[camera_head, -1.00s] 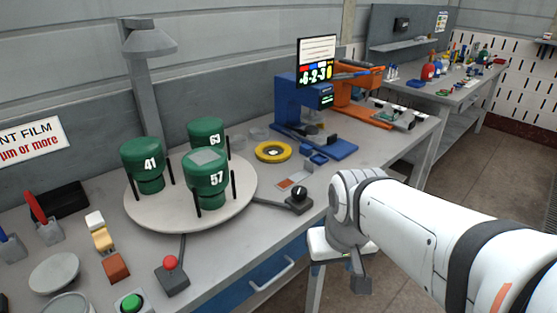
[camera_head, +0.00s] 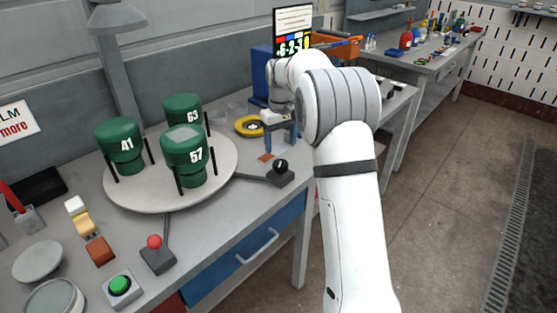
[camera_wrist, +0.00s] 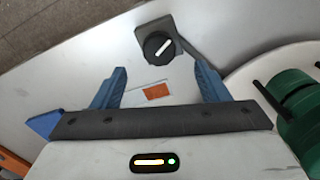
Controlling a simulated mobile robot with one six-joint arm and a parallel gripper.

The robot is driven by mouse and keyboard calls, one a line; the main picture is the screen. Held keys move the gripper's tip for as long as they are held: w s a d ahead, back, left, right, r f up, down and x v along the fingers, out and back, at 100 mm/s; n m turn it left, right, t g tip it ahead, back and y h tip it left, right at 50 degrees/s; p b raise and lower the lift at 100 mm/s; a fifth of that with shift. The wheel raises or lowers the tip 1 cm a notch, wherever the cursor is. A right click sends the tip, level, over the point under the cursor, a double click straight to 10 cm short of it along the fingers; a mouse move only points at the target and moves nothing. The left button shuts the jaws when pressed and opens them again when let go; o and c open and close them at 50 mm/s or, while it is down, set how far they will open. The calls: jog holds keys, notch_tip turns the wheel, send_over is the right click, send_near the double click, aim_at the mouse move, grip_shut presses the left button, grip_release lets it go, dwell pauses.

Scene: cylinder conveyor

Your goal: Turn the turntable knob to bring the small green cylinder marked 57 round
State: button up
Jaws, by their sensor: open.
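The green cylinder marked 57 (camera_head: 185,157) stands upright at the front of the round turntable (camera_head: 150,200). Green cylinders marked 41 (camera_head: 120,146) and 63 (camera_head: 183,110) stand on it too, between black posts. The black turntable knob (camera_head: 281,165) sits on a dark base right of the turntable. In the wrist view the knob (camera_wrist: 158,46) shows a white pointer line and lies beyond the fingertips. My gripper (camera_head: 281,140) is above the table behind the knob, pointing down. Its blue fingers (camera_wrist: 162,78) are apart with nothing between them. A green cylinder (camera_wrist: 293,92) is at the right of the wrist view.
A red-topped lever (camera_head: 155,243) and a green button (camera_head: 120,285) are at the table's front. A yellow ring (camera_head: 249,127) lies behind my gripper. A small orange patch (camera_wrist: 157,91) lies on the table below my fingers.

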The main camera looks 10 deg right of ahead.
aim_at(280, 163)
jog(key=shift+w+f, duration=0.25)
jog(key=shift+f, duration=0.15)
notch_tip(280, 163, down, 7)
jog(key=shift+f, duration=0.2)
jog(key=shift+c, duration=0.5)
jog(key=c, duration=0.9)
